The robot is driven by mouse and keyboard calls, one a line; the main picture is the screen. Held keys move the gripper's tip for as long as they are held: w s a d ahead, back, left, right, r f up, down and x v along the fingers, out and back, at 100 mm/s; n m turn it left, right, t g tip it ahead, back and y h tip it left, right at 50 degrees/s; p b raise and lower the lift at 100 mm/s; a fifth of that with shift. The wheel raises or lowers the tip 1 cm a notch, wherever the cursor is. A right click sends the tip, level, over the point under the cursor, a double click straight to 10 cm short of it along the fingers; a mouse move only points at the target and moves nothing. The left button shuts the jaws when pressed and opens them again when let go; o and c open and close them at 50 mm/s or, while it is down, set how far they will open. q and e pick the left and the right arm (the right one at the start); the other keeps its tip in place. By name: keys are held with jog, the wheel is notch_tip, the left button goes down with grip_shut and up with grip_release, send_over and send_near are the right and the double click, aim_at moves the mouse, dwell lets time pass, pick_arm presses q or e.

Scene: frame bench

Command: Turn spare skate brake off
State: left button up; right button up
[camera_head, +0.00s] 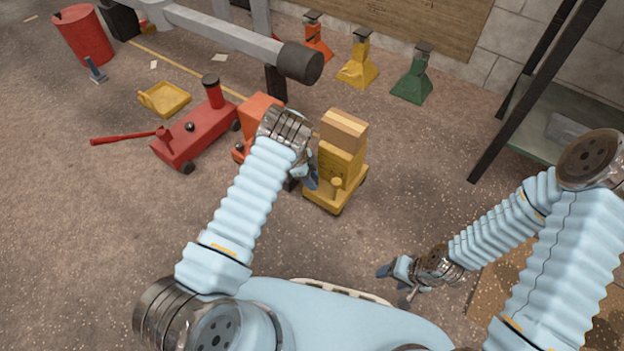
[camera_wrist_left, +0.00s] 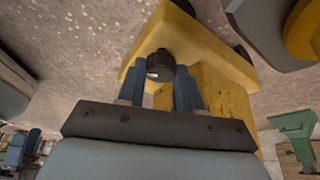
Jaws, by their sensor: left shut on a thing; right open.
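A yellow skate (camera_head: 340,168) stands on the floor in the middle of the head view, with a wooden block (camera_head: 344,130) on top. In the left wrist view the yellow skate (camera_wrist_left: 205,85) fills the centre, and a black knob (camera_wrist_left: 160,65) sticks out from it. My left gripper (camera_head: 311,174) is at the left side of the yellow skate. In the left wrist view its blue fingers (camera_wrist_left: 160,88) are shut on the knob, one on each side. The knob's setting cannot be read. My right gripper (camera_head: 394,279) is open and empty, low and right of the skate.
An orange skate (camera_head: 260,108) stands behind my left wrist, partly hidden. A red trolley jack (camera_head: 195,135) with a long handle is left of it. Orange, yellow and green (camera_head: 411,80) stands are at the back. A dark-legged table (camera_head: 560,137) is at right.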

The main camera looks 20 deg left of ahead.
pick_arm(q)
jog(key=o, duration=1)
jog(key=shift+o, duration=0.2)
jog(key=p+v, duration=0.2)
jog(key=v, duration=1.1)
jog(key=shift+a+r, duration=0.15)
jog(key=shift+r, duration=0.2)
jog(key=shift+s, duration=0.1)
